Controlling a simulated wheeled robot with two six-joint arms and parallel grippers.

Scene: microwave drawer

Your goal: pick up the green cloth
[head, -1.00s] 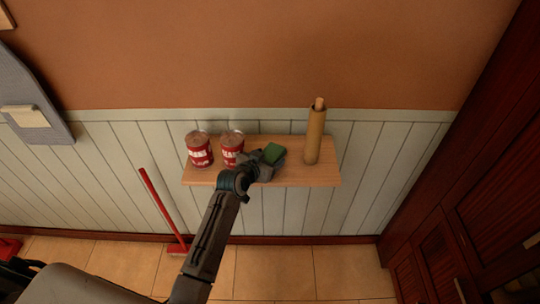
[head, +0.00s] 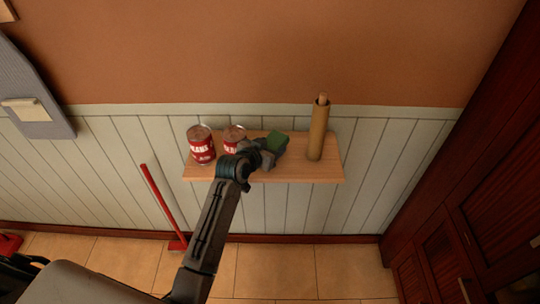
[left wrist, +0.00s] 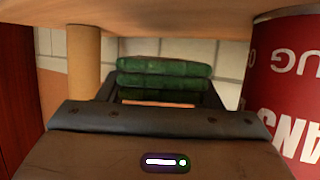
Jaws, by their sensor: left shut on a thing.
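The green cloth (head: 278,141) is a small folded stack. It is in my left gripper (head: 270,153), over the wooden shelf (head: 300,171). In the left wrist view, the layered cloth (left wrist: 163,75) sits between the dark fingers of my left gripper (left wrist: 160,92), which is shut on it. The arm and gripper hide part of the cloth and shelf in the head view. Whether the cloth is fully clear of the shelf is hard to tell. My right gripper is not in view.
Two red cans stand on the shelf left of the gripper: the outer can (head: 201,146) and the nearer can (head: 234,138), partly hidden by my arm. A tan cylinder (head: 318,130) stands to the right. A red-handled broom (head: 163,205) leans below left. Dark red cabinets (head: 460,200) are at right.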

